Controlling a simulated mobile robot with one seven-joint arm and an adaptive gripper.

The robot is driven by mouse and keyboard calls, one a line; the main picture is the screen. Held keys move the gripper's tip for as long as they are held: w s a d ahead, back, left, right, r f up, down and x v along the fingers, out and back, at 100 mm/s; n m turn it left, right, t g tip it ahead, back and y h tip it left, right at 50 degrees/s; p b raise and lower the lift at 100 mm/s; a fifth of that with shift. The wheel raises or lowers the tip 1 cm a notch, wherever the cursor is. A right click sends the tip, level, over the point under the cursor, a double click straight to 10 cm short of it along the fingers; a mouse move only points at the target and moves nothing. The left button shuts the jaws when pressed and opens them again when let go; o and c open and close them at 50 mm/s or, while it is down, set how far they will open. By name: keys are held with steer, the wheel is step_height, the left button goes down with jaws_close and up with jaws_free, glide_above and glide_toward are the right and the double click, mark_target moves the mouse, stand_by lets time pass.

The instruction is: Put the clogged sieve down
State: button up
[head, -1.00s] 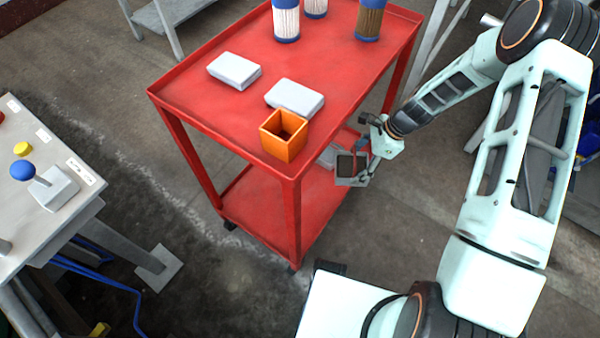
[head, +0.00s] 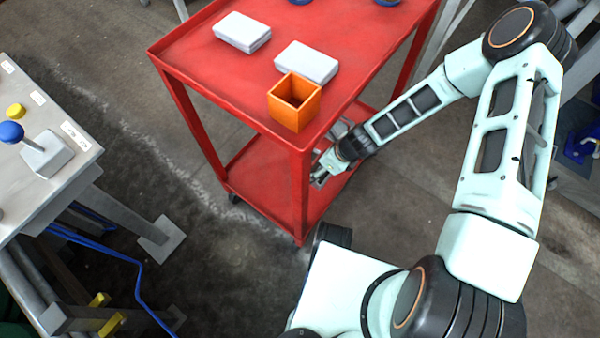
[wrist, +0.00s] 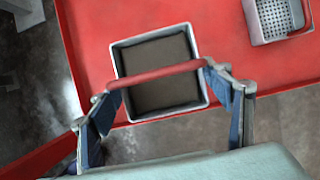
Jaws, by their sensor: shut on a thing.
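The clogged sieve is a square grey-rimmed box filled with brown matter (wrist: 160,85), with a red bar handle across its top. My gripper (wrist: 155,80) is shut on this handle, a finger at each end of the bar. In the wrist view the sieve is over the red lower shelf (wrist: 95,30) of the cart, near its edge; I cannot tell whether it touches the shelf. In the head view my gripper (head: 322,176) is at the lower shelf, beside a cart leg, and the sieve is mostly hidden.
A clean sieve with a perforated bottom (wrist: 277,18) stands on the lower shelf to the right. The cart's top shelf (head: 235,85) above holds an orange open box (head: 294,115), two white blocks (head: 242,32) and blue-ended cylinders. A control desk (head: 75,150) stands at left.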

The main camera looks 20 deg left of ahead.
steer(key=a+f+b, duration=0.1)
steer(key=a+f, duration=0.3)
steer(key=a+f+b, duration=0.1)
steer(key=a+f, duration=0.1)
steer(key=shift+s+b, duration=0.3)
steer(key=shift+s, duration=0.1)
steer(key=x, duration=0.1)
steer(key=b+x, duration=0.1)
steer(key=x, duration=0.2)
steer(key=shift+s+d+f+b, duration=0.1)
steer(key=shift+s+d+b, duration=0.15)
steer(key=shift+d+b, duration=0.1)
steer(key=o, duration=1.3)
steer(key=p+v, duration=0.4)
steer(key=v, duration=0.8)
steer(key=shift+d+p, duration=0.1)
steer(key=shift+p, duration=0.3)
